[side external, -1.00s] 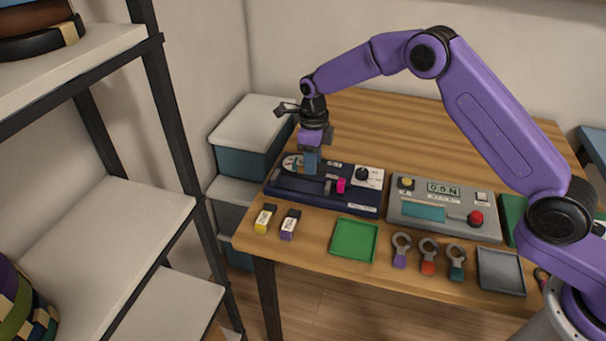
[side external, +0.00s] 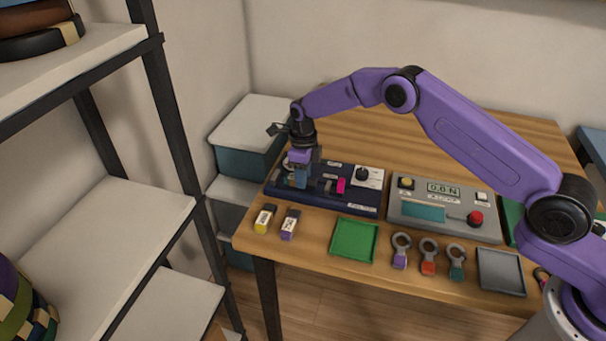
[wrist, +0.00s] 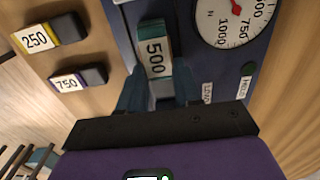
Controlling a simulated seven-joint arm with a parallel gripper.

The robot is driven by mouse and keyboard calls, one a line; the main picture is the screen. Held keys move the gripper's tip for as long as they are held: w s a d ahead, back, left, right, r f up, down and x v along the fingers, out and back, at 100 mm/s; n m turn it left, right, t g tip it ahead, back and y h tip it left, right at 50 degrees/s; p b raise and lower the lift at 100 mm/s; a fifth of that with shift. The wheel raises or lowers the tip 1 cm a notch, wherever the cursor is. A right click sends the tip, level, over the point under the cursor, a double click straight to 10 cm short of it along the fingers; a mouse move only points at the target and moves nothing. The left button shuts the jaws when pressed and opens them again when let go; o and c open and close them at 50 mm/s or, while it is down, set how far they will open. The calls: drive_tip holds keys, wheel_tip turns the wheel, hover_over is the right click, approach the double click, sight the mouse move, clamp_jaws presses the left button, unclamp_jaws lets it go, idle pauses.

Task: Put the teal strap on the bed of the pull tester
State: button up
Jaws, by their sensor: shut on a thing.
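The teal strap (side external: 456,262), with a grey ring end, lies at the table's front, rightmost of three ringed straps; my gripper is far to its left. My gripper (side external: 301,182) points down over the left end of a navy unit (side external: 360,207). In the wrist view my gripper (wrist: 157,86) is shut on a block labelled 500 (wrist: 156,58), with teal ends. The block is over or in a pale channel of the navy unit; I cannot tell how deep.
A yellow 250 block (side external: 264,219) and a purple-ended 750 block (side external: 289,224) lie in front of the navy unit. A green tray (side external: 354,239), purple strap (side external: 399,251), red strap (side external: 428,256) and grey tray (side external: 501,272) line the front. The table behind the units is clear.

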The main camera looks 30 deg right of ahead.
drive_tip(key=shift+f, duration=0.1)
drive_tip(key=o, duration=1.1)
drive_tip(key=shift+c, duration=0.2)
wheel_tip(320, 180, up, 12)
